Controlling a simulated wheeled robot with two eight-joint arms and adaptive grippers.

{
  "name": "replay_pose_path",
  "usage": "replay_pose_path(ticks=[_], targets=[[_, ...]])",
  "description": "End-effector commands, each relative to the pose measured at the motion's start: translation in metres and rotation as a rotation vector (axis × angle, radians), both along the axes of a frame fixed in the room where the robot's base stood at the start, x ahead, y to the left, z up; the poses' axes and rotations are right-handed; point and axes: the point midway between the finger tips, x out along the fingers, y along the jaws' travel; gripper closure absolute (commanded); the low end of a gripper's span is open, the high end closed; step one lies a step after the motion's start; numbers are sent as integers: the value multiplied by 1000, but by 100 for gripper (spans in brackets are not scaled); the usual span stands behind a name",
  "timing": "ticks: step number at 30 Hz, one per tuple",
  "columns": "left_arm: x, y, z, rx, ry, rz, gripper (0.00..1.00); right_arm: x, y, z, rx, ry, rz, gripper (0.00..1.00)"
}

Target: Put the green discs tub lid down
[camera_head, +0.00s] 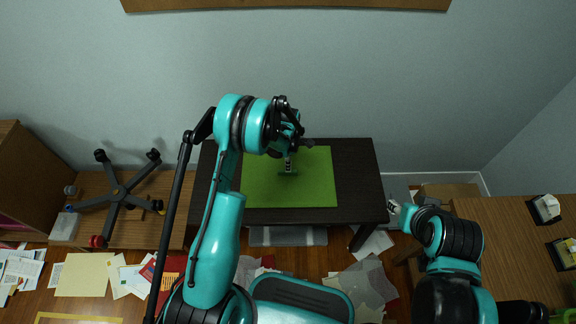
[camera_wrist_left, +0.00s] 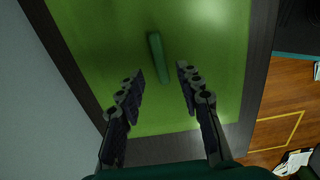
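A dark green, narrow bar-like thing, likely the green discs tub lid (camera_head: 287,174), is on the bright green mat (camera_head: 318,190). It also shows in the left wrist view (camera_wrist_left: 158,58) as a thin strip; whether it lies flat or stands on edge I cannot tell. My left gripper (camera_head: 288,164) is over the mat, right by the strip. In the left wrist view its two fingers (camera_wrist_left: 161,72) are spread, with the strip showing in the gap between and beyond the tips. I see no contact. My right gripper (camera_head: 396,208) is small and unclear, right of the table.
The mat lies on a dark table (camera_head: 357,180) against the grey wall. The mat's right part is clear. An upturned chair base (camera_head: 119,193) is at left. A wooden desk (camera_head: 505,240) stands at right. Papers (camera_head: 88,275) litter the floor.

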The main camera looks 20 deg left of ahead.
Motion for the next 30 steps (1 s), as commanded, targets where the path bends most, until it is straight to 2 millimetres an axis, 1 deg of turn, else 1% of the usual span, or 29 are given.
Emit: replay_pose_path(ticks=[1, 6, 11, 14, 17, 20, 21, 22, 24, 26, 27, 29, 30], targets=[[0, 0, 17, 0, 0, 0, 64, 0, 0, 9, 0, 0, 0, 60], [0, 0, 48, 0, 0, 0, 64, 0, 0, 19, 0, 0, 0, 60], [0, 0, 63, 0, 0, -1, 64, 0, 0, 23, 0, 0, 0, 60], [-1, 0, 77, 0, -10, -30, 64, 0, 0, 24, 0, 0, 0, 60], [-6, 0, 108, 3, -42, -122, 64, 0, 0, 23, 0, 0, 0, 60], [-17, 1, 154, 12, -92, -273, 64, 0, 0, 23, 0, 0, 0, 60], [-24, 1, 174, 20, -115, -344, 64, 0, 0, 23, 0, 0, 0, 60], [-29, 1, 188, 27, -134, -397, 64, 0, 0, 23, 0, 0, 0, 60], [-44, 1, 219, 46, -173, -522, 64, 0, 0, 23, 0, 0, 0, 60], [-59, 1, 243, 67, -207, -629, 64, 0, 0, 23, 0, 0, 0, 60], [-69, 1, 258, 83, -228, -700, 64, 0, 0, 23, 0, 0, 0, 60], [-86, 1, 278, 111, -259, -805, 64, 0, 0, 23, 0, 0, 0, 60], [-98, 1, 289, 132, -280, -876, 64, 0, 0, 23, 0, 0, 0, 60]])
